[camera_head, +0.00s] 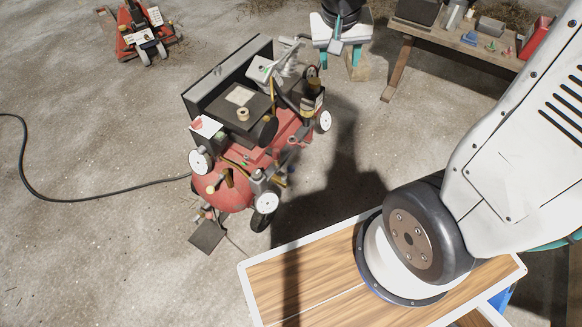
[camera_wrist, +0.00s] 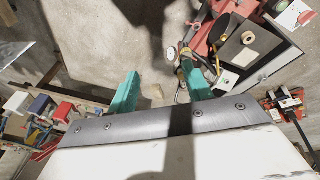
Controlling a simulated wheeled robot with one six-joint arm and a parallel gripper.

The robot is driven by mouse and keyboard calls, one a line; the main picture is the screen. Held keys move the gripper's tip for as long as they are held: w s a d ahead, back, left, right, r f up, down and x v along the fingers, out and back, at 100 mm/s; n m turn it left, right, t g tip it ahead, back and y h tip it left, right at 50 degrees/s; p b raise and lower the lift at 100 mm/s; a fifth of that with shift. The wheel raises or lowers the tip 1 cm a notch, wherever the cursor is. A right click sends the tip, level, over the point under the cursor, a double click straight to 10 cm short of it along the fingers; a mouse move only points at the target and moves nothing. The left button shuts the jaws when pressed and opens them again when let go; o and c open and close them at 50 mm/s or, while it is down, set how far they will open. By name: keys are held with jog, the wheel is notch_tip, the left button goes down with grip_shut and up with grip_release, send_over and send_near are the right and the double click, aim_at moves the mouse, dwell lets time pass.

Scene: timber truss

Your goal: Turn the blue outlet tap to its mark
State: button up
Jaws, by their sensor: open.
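The red compressor (camera_head: 222,188) stands on the concrete floor, left of centre in the head view, with white-faced gauges, brass fittings and a dark top tray. I cannot pick out the blue outlet tap in either view. My gripper (camera_head: 338,58) is behind and to the right of the compressor, its teal fingers apart and pointing down. In the wrist view my gripper (camera_wrist: 160,88) has nothing between its fingers. Part of the compressor (camera_wrist: 204,42) shows there beyond the right finger, with a gauge (camera_wrist: 171,52) near that fingertip.
A wooden bench (camera_head: 412,32) with tools and small parts stands at the back right. A red wheeled machine (camera_head: 140,42) is at the back left. A black hose (camera_head: 90,201) runs over the floor to the compressor. The floor left of the compressor is mostly clear.

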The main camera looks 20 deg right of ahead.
jog(key=w+f+m, duration=0.1)
jog(key=w+f, duration=0.7)
jog(key=f, duration=0.3)
jog(key=m+y, duration=0.3)
jog(key=y, duration=0.1)
send_over(292, 168)
jog(key=d, duration=0.1)
jog(key=s+d+x, duration=0.1)
jog(key=s+x, duration=0.1)
jog(key=x, duration=0.9)
jog(key=s+d+f+x, duration=0.1)
jog(key=s+d+x, duration=0.1)
jog(key=x, duration=0.9)
jog(key=s+d+x, duration=0.1)
jog(key=s+x, duration=0.1)
jog(key=x, duration=1.3)
jog(key=s+x, duration=0.1)
jog(key=x, duration=0.2)
jog(key=shift+w+a+f, duration=0.1)
jog(key=shift+f, duration=0.15)
jog(key=c, duration=1)
